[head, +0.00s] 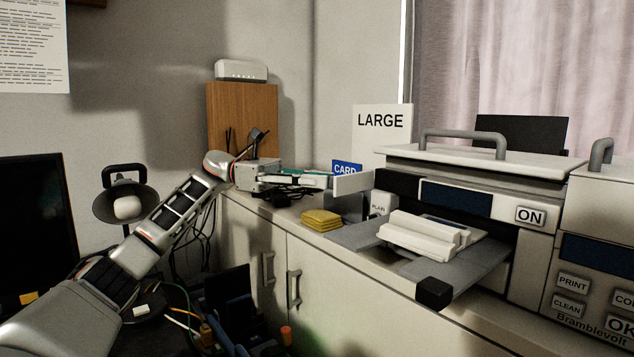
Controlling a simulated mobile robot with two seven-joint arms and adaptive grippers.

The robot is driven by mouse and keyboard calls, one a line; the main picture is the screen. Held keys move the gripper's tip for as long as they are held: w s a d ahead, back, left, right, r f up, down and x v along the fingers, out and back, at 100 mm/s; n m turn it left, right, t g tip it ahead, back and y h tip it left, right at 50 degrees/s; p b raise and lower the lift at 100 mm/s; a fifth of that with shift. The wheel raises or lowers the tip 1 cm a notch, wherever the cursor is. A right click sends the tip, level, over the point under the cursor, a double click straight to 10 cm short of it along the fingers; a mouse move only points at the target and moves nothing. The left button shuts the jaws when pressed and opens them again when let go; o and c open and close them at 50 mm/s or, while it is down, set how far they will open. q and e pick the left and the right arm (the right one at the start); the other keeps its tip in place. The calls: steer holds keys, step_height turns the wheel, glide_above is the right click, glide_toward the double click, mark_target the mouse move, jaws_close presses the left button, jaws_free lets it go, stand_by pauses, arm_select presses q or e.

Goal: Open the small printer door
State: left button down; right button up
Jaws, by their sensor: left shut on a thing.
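My left gripper (318,181) reaches over the cabinet top from the left, its fingers pointing right. It is shut at the edge of a light grey upright panel (354,184), which looks like the small printer door. The panel stands below a blue CARD sign (346,169), with a dark grey block (345,207) under it. My gripper and the panel hide much of what is behind, so how far the door is open cannot be told. My right gripper is not in view.
Yellow pads (321,220) lie in front of the gripper. A LARGE sign (381,122) stands behind.

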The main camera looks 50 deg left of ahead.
arm_select(q)
steer(key=shift+w+a+r, duration=0.1)
steer(key=shift+w+r, duration=0.05)
steer(key=shift+w, duration=0.15)
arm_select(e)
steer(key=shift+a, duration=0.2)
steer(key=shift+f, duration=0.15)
arm_select(q)
steer(key=c, duration=2.2)
jaws_free()
steer(key=shift+w, duration=0.1)
steer(key=shift+o, duration=1.4)
steer(key=shift+w+d, duration=0.4)
steer(key=shift+d, duration=0.05)
steer(key=shift+a, duration=0.1)
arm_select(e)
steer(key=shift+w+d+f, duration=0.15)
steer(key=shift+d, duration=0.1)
arm_select(q)
steer(key=shift+s, duration=0.1)
steer(key=shift+f, duration=0.25)
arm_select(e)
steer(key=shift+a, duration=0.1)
